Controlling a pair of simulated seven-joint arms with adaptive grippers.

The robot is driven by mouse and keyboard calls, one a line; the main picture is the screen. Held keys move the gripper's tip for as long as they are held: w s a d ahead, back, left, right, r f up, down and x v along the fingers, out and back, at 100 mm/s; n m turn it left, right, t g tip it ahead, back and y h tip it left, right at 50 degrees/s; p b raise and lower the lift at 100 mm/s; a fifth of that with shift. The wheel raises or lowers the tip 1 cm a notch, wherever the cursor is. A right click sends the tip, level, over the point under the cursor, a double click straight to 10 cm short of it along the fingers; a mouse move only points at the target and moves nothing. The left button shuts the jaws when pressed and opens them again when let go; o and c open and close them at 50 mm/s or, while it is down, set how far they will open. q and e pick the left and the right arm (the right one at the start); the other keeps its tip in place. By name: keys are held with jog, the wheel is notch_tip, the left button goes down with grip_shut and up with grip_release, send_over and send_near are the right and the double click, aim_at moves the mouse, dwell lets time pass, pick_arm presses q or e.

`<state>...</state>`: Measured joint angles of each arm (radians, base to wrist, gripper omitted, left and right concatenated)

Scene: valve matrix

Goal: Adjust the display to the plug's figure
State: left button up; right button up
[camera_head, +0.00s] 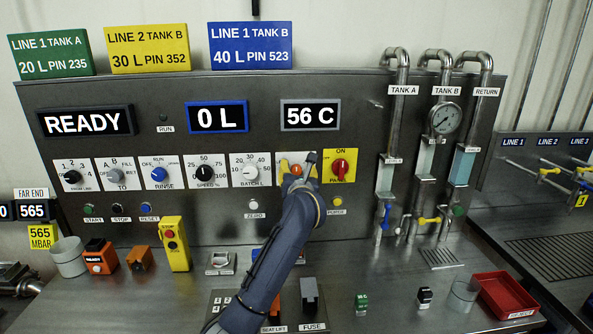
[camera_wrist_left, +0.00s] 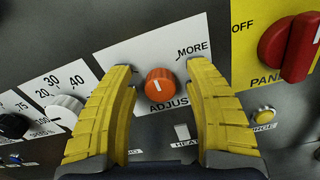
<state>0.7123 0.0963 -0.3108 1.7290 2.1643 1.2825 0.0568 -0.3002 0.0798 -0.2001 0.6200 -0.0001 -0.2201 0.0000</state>
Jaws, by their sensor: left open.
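An orange knob (camera_wrist_left: 160,86) sits on a white plate with the words ADJUST and MORE; its white mark points roughly up. The knob also shows in the head view (camera_head: 297,169). My left gripper (camera_wrist_left: 163,74) is open, its yellow fingers on either side of the knob with a gap on each side. In the head view the left gripper (camera_head: 298,161) is in front of the ADJUST plate. Above it a display (camera_head: 311,115) reads 56 C. Another display (camera_head: 217,116) reads 0 L. I cannot make out which small item is the plug, or its figure.
A red-on-yellow panel switch (camera_head: 340,169) is close right of the knob, and the BATCH L knob (camera_head: 250,171) is close left. Small green (camera_head: 361,303) and black-and-white (camera_head: 424,297) pieces stand on the bench near a red tray (camera_head: 503,296).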

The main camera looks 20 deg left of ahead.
pick_arm(q)
jog(key=shift+o, duration=0.2)
jog(key=shift+w, duration=0.1)
grip_shut()
